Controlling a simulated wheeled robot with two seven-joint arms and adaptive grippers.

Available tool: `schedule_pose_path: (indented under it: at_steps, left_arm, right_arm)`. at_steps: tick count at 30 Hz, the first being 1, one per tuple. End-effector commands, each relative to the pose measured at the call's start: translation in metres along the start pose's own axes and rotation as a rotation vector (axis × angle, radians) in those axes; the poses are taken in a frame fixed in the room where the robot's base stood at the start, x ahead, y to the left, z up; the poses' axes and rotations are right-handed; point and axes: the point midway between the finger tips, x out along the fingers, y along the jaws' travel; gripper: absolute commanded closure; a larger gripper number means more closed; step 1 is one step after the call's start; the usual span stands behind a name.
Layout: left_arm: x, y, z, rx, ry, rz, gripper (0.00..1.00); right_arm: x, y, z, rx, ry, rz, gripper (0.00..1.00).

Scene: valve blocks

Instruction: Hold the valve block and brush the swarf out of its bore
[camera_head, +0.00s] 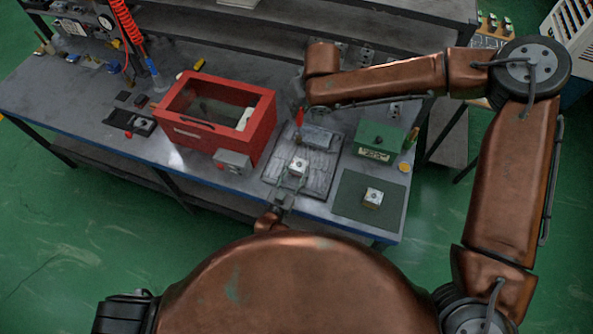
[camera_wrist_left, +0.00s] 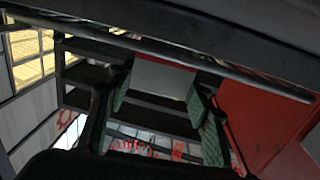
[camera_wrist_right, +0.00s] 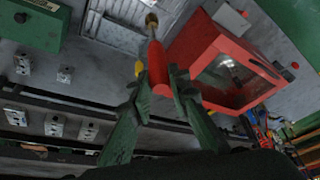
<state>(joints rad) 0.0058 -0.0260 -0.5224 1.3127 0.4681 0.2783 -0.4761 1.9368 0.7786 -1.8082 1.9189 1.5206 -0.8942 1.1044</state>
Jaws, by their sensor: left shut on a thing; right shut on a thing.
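A pale metal valve block (camera_head: 298,166) sits between the fingers of my left gripper (camera_head: 291,184), above the dark ridged mat. In the left wrist view, the block's pale face (camera_wrist_left: 163,76) shows between the green fingers. My right gripper (camera_head: 298,104) is shut on the red handle of a brush (camera_head: 299,119), beyond the block. In the right wrist view, the brush (camera_wrist_right: 157,62) has a thin shaft and a brass-coloured tip pointing away from the fingers. The tip appears apart from the block. The bore's inside cannot be made out. A second valve block (camera_head: 373,197) rests on a green mat (camera_head: 350,205).
A small grey control box (camera_head: 232,163) sits at the bench front.

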Motion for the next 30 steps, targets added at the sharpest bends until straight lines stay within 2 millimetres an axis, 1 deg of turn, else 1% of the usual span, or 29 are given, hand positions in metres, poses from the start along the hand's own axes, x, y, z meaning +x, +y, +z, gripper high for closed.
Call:
schedule_pose_path:
  at_steps: [1,5,11,14,18,24,30]
  left_arm:
    - [0.0,0.0,0.0,0.0,0.0,0.0,0.84]
    - [0.0,0.0,0.0,0.0,0.0,0.0,0.93]
    - [0.0,0.0,0.0,0.0,0.0,0.0,0.93]
    - [0.0,0.0,0.0,0.0,0.0,0.0,0.93]
    - [0.0,0.0,0.0,0.0,0.0,0.0,0.93]
    - [0.0,0.0,0.0,0.0,0.0,0.0,0.93]
    - [0.0,0.0,0.0,0.0,0.0,0.0,0.93]
  right_arm:
    - [0.0,0.0,0.0,0.0,0.0,0.0,1.0]
    - [0.0,0.0,0.0,0.0,0.0,0.0,1.0]
    - [0.005,-0.002,0.002,-0.039,-0.007,-0.017,1.0]
    - [0.016,-0.003,0.006,-0.116,-0.021,-0.048,1.0]
    - [0.035,-0.006,0.013,-0.28,-0.035,-0.118,1.0]
    - [0.06,-0.004,0.024,-0.516,-0.027,-0.22,1.0]
    - [0.076,0.001,0.032,-0.67,-0.005,-0.282,1.0]
